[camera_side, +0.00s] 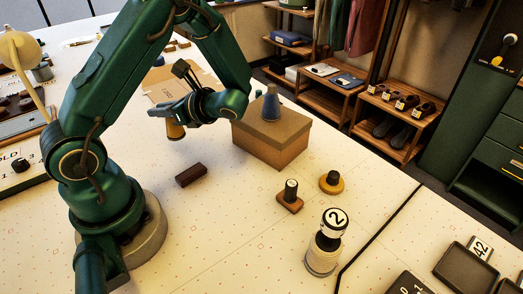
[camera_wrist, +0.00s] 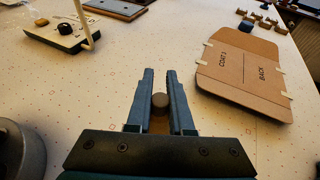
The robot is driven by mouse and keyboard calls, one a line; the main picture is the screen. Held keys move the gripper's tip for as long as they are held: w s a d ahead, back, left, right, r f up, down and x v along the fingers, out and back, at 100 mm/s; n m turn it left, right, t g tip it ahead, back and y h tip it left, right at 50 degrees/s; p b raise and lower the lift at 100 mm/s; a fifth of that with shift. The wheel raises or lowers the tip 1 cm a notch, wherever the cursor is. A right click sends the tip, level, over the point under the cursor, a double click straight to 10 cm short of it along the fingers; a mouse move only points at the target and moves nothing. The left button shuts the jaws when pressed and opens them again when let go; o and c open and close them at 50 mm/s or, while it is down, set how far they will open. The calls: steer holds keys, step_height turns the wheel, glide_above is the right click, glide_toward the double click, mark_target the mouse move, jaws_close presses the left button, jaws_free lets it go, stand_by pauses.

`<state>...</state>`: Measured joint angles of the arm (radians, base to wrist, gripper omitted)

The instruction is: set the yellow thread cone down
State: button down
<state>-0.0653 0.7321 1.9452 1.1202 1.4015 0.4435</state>
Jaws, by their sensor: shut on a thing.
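The yellow thread cone (camera_side: 176,131) is between the fingers of my gripper (camera_side: 165,110), with its lower part showing below them in the side view. In the wrist view my gripper (camera_wrist: 160,76) is shut on the cone, and the cone's grey-brown top (camera_wrist: 160,101) shows between the two fingers. The cone is roughly upright. Its upper part is hidden by the fingers in the side view. I cannot tell whether its base touches the white table (camera_side: 228,215) or is a little above it.
A cardboard box (camera_side: 272,145) with a blue cone (camera_side: 270,105) on top stands right of my gripper. A dark brown block (camera_side: 191,174) lies nearer the camera. A flat cardboard piece (camera_wrist: 243,72) lies to the right in the wrist view. Table between is bare.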

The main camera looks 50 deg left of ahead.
steer(key=shift+w+f, duration=0.1)
steer(key=shift+f, duration=2)
steer(key=c, duration=0.8)
jaws_free()
steer(key=shift+f, duration=0.1)
steer(key=v, duration=1.2)
steer(key=s+d+r+n+t+h, duration=0.5)
steer(key=d+r+n+t+h, duration=0.3)
steer(key=d+n+t+h, duration=0.3)
steer(key=shift+s+d+n+h, duration=0.2)
steer(key=shift+d+n+h, duration=0.35)
steer(key=shift+n+h, duration=0.5)
